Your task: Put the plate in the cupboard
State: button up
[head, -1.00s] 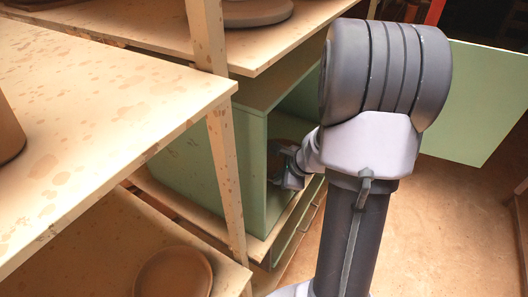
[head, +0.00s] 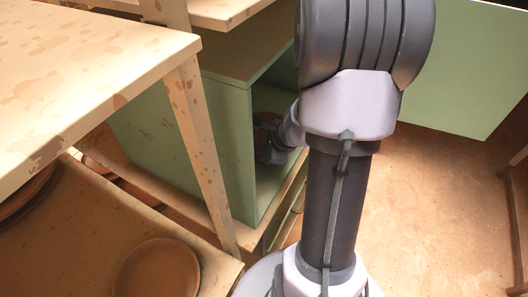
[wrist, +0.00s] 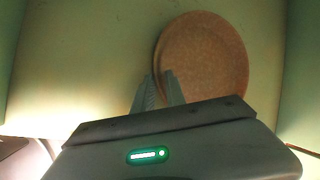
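The plate (wrist: 205,55) is round and brown, and its face shows in the wrist view. My gripper (wrist: 158,78) is shut on its left rim, with one finger on each side of the edge. In the head view only a small brown part of the plate (head: 268,119) shows, beside my gripper (head: 266,150), inside the open front of the green cupboard (head: 230,140). The plate looks above the cupboard floor. My arm and the cupboard's side wall hide much of the inside.
The green door (head: 465,70) stands wide open at the right. A wooden table (head: 70,70) with a post stands close at the left. Another brown round dish (head: 158,270) lies on a lower shelf. Floor at the right is clear.

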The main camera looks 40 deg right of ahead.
jog(key=shift+o, duration=0.6)
jog(key=shift+r, duration=0.1)
jog(key=p+v, duration=0.7)
jog(key=v, duration=0.5)
